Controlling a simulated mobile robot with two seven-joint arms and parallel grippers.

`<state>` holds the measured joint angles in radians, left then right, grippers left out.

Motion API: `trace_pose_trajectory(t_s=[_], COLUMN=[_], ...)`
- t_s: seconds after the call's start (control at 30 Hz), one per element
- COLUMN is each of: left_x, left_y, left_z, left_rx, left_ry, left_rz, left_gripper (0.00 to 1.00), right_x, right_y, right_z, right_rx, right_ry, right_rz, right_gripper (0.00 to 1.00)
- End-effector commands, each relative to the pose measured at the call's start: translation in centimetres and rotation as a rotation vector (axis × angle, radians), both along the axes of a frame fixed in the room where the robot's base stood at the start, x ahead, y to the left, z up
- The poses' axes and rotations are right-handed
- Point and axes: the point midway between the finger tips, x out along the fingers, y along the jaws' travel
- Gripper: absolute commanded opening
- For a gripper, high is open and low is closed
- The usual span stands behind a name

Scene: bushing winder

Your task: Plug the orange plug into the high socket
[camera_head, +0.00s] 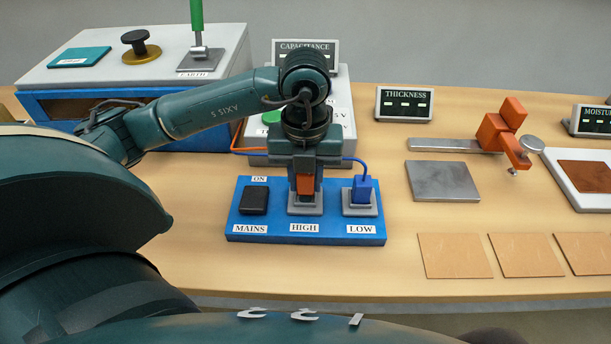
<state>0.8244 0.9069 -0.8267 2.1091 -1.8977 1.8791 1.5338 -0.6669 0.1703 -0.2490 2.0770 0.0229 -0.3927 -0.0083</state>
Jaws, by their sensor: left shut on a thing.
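The orange plug (305,184) is upright between the fingers of my left gripper (305,188), which is shut on it. The plug is directly over the grey HIGH socket (305,210), in the middle of the blue panel (275,234). Its lower end meets the socket in the picture; I cannot tell how deep it sits. An orange cable runs off to the left behind my gripper. A blue plug (362,190) with a blue cable stands in the LOW socket (360,210). My right gripper is not in view.
A black MAINS switch (254,200) sits left on the panel. The CAPACITANCE meter (305,52) stands behind my arm. A THICKNESS display (404,103), metal plate (442,181) and orange gauge (503,132) are to the right. Several tan sheets (455,256) lie at the front right.

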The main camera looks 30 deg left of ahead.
Motion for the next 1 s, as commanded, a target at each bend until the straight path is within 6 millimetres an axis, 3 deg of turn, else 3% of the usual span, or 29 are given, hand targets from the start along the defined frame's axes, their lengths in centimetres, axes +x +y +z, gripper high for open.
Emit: trace_pose_trajectory(t_s=[1.0], left_x=[0.0], left_y=[0.0], left_z=[-1.4], left_rx=[0.001], left_ry=[0.001], left_rz=[0.0], left_gripper=[0.0], right_x=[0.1], right_y=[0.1], right_z=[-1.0], right_rx=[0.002], right_ry=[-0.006], right_rz=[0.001], right_gripper=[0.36])
